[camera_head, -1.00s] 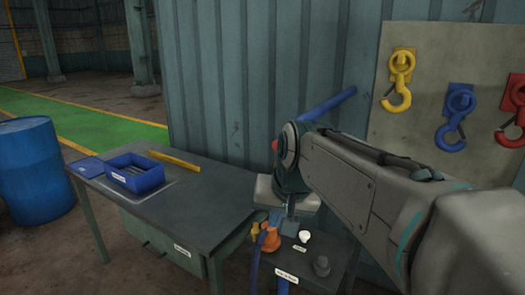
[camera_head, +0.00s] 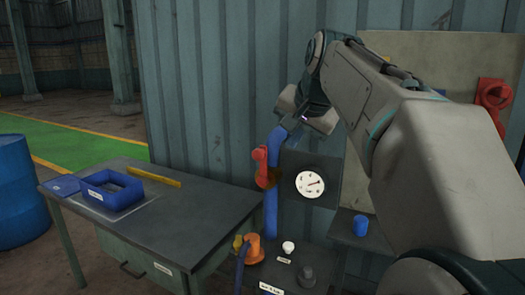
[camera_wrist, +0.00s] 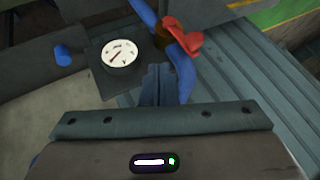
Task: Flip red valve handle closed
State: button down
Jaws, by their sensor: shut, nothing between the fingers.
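The red valve handle (camera_head: 261,168) sits on the upright blue pipe (camera_head: 271,205), left of the white gauge in the head view. Its lever stands roughly along the pipe there. In the wrist view the red handle (camera_wrist: 186,38) is at the upper right, with a dark valve body beside it and the blue pipe (camera_wrist: 145,14) running past. My gripper (camera_head: 292,126) is above the handle and to its right, near the upper bend of the pipe. In the wrist view its dark fingers (camera_wrist: 157,82) are together and empty, apart from the handle.
The white gauge (camera_head: 310,184) is on a dark panel close to the pipe. A workbench (camera_head: 190,212) with a blue tray (camera_head: 113,188) stands left. Below are an orange fitting (camera_head: 254,248) and a white knob (camera_head: 288,247). A corrugated wall (camera_head: 215,90) stands behind.

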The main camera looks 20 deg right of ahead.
jog(key=w+a+f, duration=0.1)
jog(key=w+f, duration=0.6)
jog(key=w, duration=0.2)
jog(key=shift+w+a+p, duration=0.15)
jog(key=shift+w+p, duration=0.1)
jog(key=shift+p, duration=0.1)
jog(key=shift+r, duration=0.15)
